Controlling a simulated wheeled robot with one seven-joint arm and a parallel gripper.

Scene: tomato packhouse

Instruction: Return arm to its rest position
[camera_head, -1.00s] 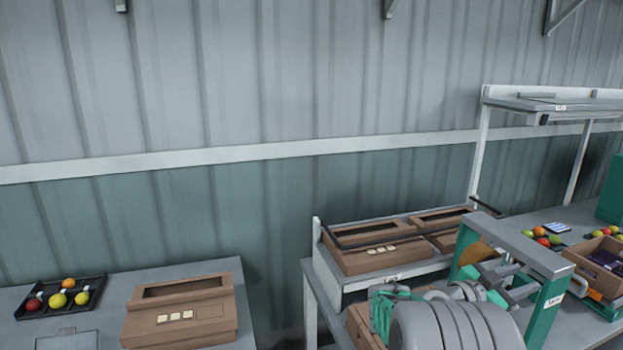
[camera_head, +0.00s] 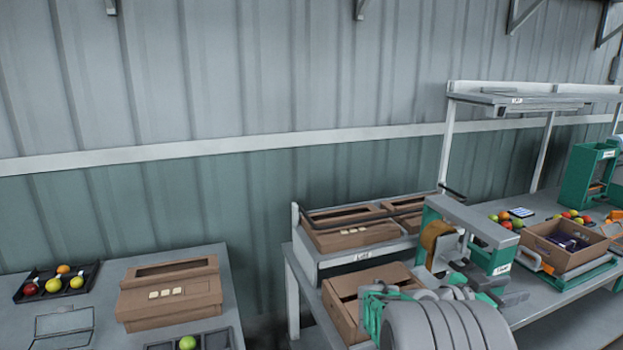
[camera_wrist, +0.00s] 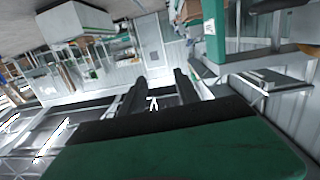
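My gripper (camera_wrist: 158,92) shows in the wrist view as two dark fingers standing apart with nothing between them. It is open and empty. Beyond the fingers is the room, seen tilted, and no object touches them. In the head view my grey, ridged arm (camera_head: 448,328) is folded low at the bottom, right of centre. I cannot make out the fingertips there.
A grey bench at right bears an open carton (camera_head: 568,245), a grey-green tape frame (camera_head: 470,222) and loose tomatoes. An open box (camera_head: 345,290) is close behind my arm. The left table holds a black tray (camera_head: 38,290) and a brown carton (camera_head: 170,312). A floor gap separates the benches.

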